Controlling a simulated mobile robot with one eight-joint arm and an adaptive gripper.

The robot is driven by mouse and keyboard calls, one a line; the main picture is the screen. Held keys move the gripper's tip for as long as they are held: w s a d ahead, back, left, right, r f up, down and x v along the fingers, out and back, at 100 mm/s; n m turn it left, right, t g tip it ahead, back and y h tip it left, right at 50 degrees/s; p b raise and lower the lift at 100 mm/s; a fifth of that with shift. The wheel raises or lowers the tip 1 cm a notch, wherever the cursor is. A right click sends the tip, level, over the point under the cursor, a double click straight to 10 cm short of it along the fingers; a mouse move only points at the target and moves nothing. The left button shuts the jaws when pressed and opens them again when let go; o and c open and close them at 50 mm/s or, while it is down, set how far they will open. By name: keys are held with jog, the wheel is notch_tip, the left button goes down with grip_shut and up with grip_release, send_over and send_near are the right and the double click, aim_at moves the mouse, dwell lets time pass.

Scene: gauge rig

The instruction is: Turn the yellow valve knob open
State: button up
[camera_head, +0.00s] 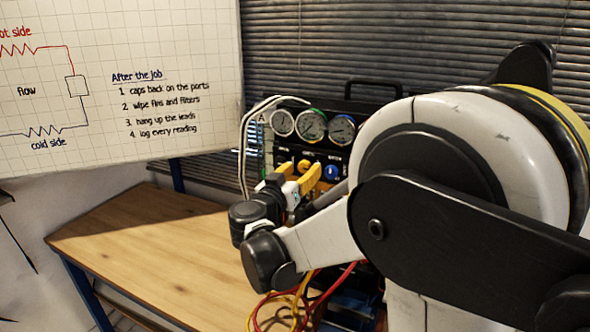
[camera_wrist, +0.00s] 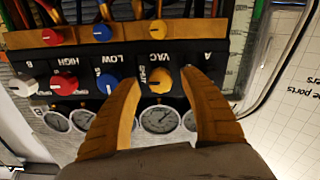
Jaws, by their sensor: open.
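The yellow knob (camera_wrist: 160,81) with a dark pointer mark is on the dark panel of the gauge rig, near the VAC label. It also shows in the head view (camera_head: 304,165), under the gauges. My gripper (camera_wrist: 160,79) is open, with one yellow finger on each side of this knob. In the head view my gripper (camera_head: 298,173) is in front of the panel. I cannot tell whether the fingertips touch the knob. A smaller yellow knob (camera_wrist: 158,29) is lower on the rig.
Blue (camera_wrist: 107,82) and red (camera_wrist: 64,83) knobs are beside the yellow one. Gauges (camera_head: 312,125) line the rig top. Hoses (camera_head: 290,300) hang below my arm. The wooden bench (camera_head: 150,235) is clear at left. A whiteboard (camera_head: 120,80) is behind.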

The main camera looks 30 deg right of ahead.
jog(key=shift+x, duration=1.05)
jog(key=shift+c, duration=0.6)
grip_shut()
